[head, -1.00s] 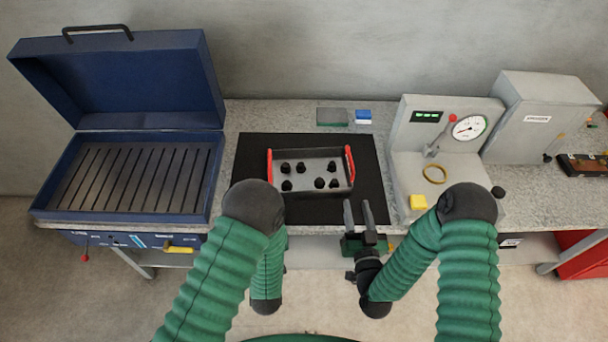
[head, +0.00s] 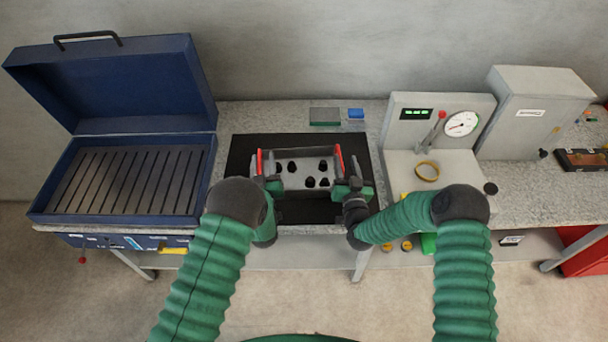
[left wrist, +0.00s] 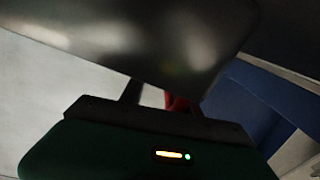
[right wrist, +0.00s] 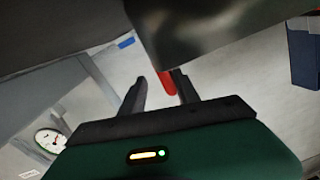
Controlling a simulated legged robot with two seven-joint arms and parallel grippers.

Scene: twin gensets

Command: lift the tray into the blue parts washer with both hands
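The grey tray (head: 303,184) with several dark round parts sits on the black mat (head: 240,152) on the bench. It has a red left handle (head: 259,161) and a red right handle (head: 340,158). My left gripper (head: 270,184) is at the left handle; in the left wrist view the handle (left wrist: 177,102) shows between apart fingers. My right gripper (head: 350,186) is at the right handle; in the right wrist view the handle (right wrist: 166,82) shows between open fingers, with a gap. The blue parts washer (head: 208,178) stands at left, its lid (head: 120,85) up, slatted inside.
A grey gauge panel (head: 408,135) with a lever and a yellow ring (head: 427,171) stands right of the mat. A grey cabinet (head: 535,115) is beyond it. A blue block (head: 356,113) lies behind the mat. Little bench lies between washer and mat.

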